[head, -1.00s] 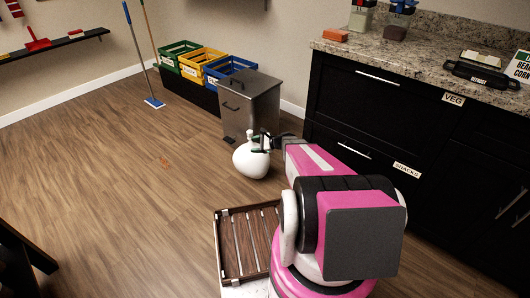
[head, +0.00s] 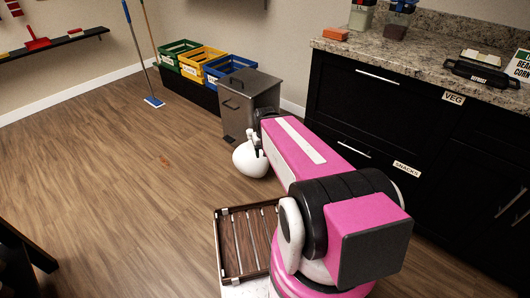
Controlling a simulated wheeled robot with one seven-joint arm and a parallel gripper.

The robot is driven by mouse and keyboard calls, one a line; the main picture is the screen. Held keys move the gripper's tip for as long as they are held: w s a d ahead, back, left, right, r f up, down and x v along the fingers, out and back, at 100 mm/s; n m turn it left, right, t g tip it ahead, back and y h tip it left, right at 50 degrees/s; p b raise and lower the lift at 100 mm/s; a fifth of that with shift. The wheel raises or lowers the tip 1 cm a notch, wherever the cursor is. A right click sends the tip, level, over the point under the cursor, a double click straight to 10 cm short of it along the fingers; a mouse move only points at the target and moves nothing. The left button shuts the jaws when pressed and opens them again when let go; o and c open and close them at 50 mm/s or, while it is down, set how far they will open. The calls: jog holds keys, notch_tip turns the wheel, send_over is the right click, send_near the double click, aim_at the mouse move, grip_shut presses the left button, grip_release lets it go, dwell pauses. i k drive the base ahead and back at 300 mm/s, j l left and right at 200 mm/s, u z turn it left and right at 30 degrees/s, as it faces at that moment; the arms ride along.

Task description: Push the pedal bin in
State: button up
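The pedal bin (head: 240,102) is a grey metal box with a flat lid, upright on the floor by the end of the dark counter. Its lid looks shut, and a small dark pedal shows low at its front left. A white rounded bag-like thing (head: 247,161) is in front of the bin, low near the floor. My gripper (head: 257,143) is at the top of the white thing, in front of the bin's lower right. My pink arm hides part of the bin's lower right side. The fingers are too small and covered to tell whether they hold the white thing.
Green (head: 177,52), yellow (head: 201,63) and blue (head: 228,68) crates stand behind the bin on the left. A dark counter with drawers (head: 385,118) is at right. A slatted wooden tray (head: 220,240) is near my base.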

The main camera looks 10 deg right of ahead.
aim_at(237, 112)
jog(key=z, duration=0.55)
jog(key=i+j+z, duration=0.15)
jog(key=j+z, duration=0.3)
jog(key=j, duration=0.25)
jog(key=j+z, duration=0.5)
jog(key=j, duration=0.2)
jog(key=j+z, duration=0.1)
jog(key=j, duration=1.65)
jog(key=k+j+z, duration=0.15)
jog(key=j, duration=1.55)
jog(key=k+z, duration=0.05)
